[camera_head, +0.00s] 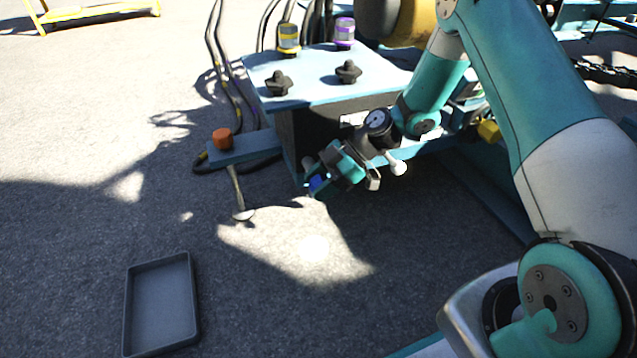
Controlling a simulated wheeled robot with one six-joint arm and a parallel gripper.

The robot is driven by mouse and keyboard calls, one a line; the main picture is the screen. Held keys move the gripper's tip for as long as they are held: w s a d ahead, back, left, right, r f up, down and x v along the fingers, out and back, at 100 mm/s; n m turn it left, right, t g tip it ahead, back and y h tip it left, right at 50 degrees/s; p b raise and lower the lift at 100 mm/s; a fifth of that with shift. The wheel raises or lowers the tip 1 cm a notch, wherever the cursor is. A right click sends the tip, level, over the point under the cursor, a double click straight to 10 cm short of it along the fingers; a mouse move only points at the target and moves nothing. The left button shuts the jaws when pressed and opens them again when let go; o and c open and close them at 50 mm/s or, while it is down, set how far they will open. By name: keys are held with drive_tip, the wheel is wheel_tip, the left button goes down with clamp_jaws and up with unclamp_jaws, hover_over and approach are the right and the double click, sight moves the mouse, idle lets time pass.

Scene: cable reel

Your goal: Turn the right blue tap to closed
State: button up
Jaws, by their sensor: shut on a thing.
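My gripper (316,180) is at the low front of the blue bench, pointing down and left. Its jaws are shut on the blue tap (317,184), of which only a small bright blue part shows between the fingers. The rest of the tap is hidden by the gripper, so its exact angle cannot be read. No second blue tap can be made out.
The bench top (330,93) carries two black knobs (348,71) and yellow (288,38) and purple (344,32) banded fittings. An orange cap (222,138) sits on a side arm at left. A grey tray (160,305) lies on open ground at the lower left.

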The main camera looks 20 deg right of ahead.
drive_tip(key=o, duration=0.6)
drive_tip(key=shift+o, duration=0.2)
drive_tip(key=p+v, duration=0.7)
drive_tip(key=v, duration=1)
drive_tip(key=shift+d+p, duration=0.15)
drive_tip(key=shift+p, duration=0.2)
drive_tip(key=shift+r, duration=0.1)
